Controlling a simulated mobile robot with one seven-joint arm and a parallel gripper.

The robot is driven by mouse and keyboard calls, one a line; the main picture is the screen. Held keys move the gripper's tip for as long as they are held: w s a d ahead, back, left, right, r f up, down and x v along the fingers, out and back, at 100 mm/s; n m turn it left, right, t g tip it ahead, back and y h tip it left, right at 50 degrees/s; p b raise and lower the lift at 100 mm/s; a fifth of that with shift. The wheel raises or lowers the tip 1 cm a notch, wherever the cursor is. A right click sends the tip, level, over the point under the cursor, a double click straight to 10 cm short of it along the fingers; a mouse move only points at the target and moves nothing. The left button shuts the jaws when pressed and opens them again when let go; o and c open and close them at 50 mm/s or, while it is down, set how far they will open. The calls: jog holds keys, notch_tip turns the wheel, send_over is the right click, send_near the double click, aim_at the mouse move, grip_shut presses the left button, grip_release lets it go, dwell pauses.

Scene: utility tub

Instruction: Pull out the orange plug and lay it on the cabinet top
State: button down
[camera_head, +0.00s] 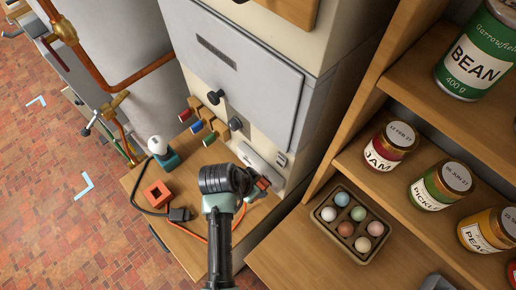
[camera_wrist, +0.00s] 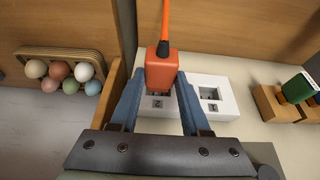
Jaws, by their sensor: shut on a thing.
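The orange plug (camera_wrist: 161,68) is between my gripper's fingers in the wrist view, its orange cord running up from it. My gripper (camera_wrist: 160,88) is shut on it. The plug is at the left socket of the white outlet strip (camera_wrist: 198,82); I cannot tell whether its pins are still in. The strip's right socket is empty. In the head view my gripper (camera_head: 260,185) is at the outlet strip (camera_head: 258,160) and mostly hides the plug. The wooden cabinet top (camera_head: 188,253) lies below, with the orange cord across it.
On the cabinet top are a red square block (camera_head: 157,193), a black plug (camera_head: 180,214) with its cord, and a bulb on a teal base (camera_head: 160,150). Coloured pieces sit on a wooden rack (camera_head: 205,122). An egg tray (camera_head: 348,222) and shelved jars stand at right.

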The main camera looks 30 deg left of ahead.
jog(key=shift+s, duration=0.15)
jog(key=shift+s+a+p, duration=0.25)
jog(key=shift+s+p, duration=0.05)
jog(key=shift+s, duration=0.35)
jog(key=shift+s+a+p, duration=0.25)
jog(key=shift+s+p, duration=0.05)
jog(key=shift+s, duration=0.3)
